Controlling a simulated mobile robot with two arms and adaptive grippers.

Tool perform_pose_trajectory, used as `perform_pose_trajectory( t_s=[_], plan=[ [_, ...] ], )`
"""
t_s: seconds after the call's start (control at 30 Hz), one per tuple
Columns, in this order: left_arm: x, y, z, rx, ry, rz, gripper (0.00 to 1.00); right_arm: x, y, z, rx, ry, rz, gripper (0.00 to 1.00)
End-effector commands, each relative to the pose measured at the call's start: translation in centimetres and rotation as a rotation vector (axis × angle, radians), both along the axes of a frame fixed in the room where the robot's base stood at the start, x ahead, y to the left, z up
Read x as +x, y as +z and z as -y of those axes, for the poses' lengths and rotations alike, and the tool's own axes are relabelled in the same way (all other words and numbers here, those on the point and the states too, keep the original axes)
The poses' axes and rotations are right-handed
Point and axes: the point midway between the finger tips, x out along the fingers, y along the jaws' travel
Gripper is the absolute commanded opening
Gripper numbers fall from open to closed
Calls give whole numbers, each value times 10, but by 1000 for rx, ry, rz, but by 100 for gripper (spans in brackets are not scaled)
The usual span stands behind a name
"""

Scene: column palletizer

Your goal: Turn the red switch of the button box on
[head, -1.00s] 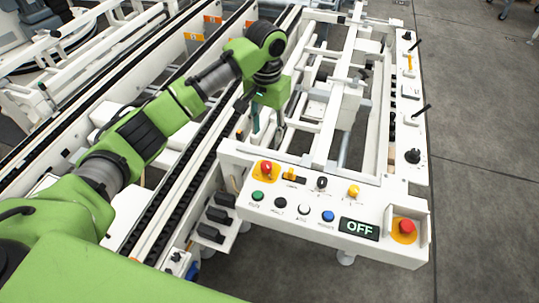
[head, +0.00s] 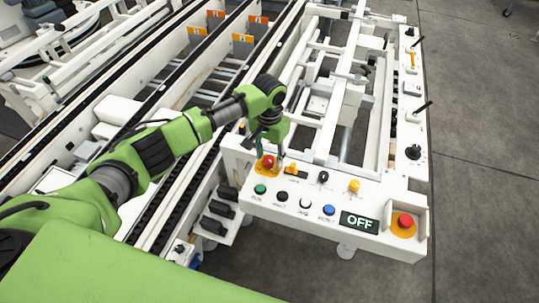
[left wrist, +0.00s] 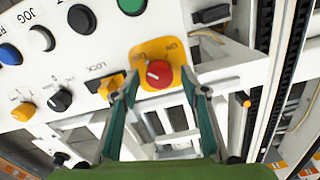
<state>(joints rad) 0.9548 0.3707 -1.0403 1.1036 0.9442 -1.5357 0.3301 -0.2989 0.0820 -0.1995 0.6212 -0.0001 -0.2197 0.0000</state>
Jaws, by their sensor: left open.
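The button box (head: 306,187) is a white panel with buttons and knobs at the near end of the white frame. The red switch (head: 268,161) sits on a yellow plate at its upper left. In the left wrist view the round red switch (left wrist: 159,74) shows on its yellow plate, with ON and other partly hidden lettering. My left gripper (head: 273,152) is over the box at the switch. In the left wrist view its two fingers (left wrist: 158,80) are spread open, one to each side of the red switch. I cannot tell whether they touch it.
A display (head: 359,222) on the box reads OFF. Green, black, white and blue buttons line the front. A yellow LOCK knob (left wrist: 110,84) lies close beside the switch. A second red button (head: 405,221) stands at the right corner. A conveyor runs along the left.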

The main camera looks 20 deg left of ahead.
Motion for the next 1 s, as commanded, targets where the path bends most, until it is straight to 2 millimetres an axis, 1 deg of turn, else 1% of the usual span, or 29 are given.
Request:
perform_pose_trajectory(
  t_s=[0.13,0.17,0.2,0.3,0.67,0.87,1.0],
  plan=[
    [0,0,0,0,0,0,41,0,0,0,0,0,0,41],
    [0,0,0,0,0,0,36,0,0,0,0,0,0,41],
    [0,0,0,0,0,0,25,0,0,0,0,-1,0,41],
    [0,0,0,0,0,0,3,0,0,0,0,-1,0,41],
    [0,1,1,-1,-33,-1,3,-1,3,-1,1,-1,-1,41],
    [-1,2,1,-1,-132,-3,3,-1,11,-3,3,-1,-2,41],
    [-1,3,2,-3,-242,-2,3,-1,19,-4,4,-2,-3,41]
  ],
)
